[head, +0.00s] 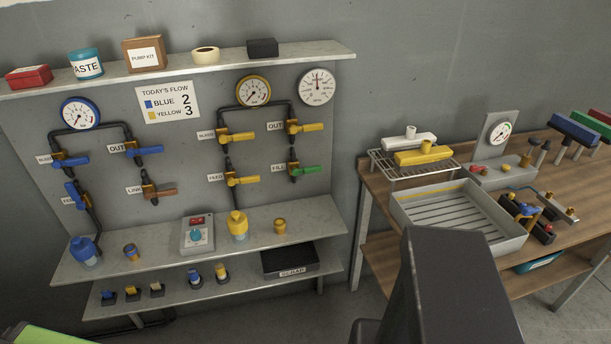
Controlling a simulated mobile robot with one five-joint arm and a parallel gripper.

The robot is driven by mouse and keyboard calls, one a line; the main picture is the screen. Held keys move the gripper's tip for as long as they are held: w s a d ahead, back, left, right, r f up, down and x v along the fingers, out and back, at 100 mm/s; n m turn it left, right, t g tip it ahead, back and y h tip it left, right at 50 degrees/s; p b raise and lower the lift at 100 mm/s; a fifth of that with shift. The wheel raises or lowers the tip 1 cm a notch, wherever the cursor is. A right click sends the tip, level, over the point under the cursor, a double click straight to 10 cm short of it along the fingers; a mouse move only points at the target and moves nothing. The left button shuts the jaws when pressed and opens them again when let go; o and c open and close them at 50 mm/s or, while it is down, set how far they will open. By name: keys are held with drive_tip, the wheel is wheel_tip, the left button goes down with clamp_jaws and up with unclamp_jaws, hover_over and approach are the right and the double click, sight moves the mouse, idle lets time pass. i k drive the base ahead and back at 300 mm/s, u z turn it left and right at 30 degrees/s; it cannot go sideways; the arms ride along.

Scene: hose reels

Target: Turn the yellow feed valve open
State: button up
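The yellow feed valve (243,181) is on the right-hand pipe group of the wall panel, beside a small label that seems to read FEED. Its yellow lever points right, across the upright pipe. Above it is another yellow-lever valve (236,136) with a small label. To the right are the OUT valve (304,127) with a yellow lever and a green-lever valve (304,170). A yellow-rimmed gauge (253,91) tops this group. A dark arm part of mine fills the lower middle. My gripper is not in view.
A shelf (180,73) juts out above the panel. A lower ledge (140,267) holds a yellow-capped bottle (238,226) and a grey box (197,235). Blue-group valves (77,194) are at left. A wooden bench (375,200) with a tray (410,219) stands right.

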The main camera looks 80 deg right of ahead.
sight(232, 181)
drive_tip(key=z, duration=1.25)
drive_tip(key=k, duration=0.55)
drive_tip(key=u, duration=1)
drive_tip(key=k, duration=0.85)
drive_tip(key=z, duration=0.15)
drive_tip(key=i, duration=0.85)
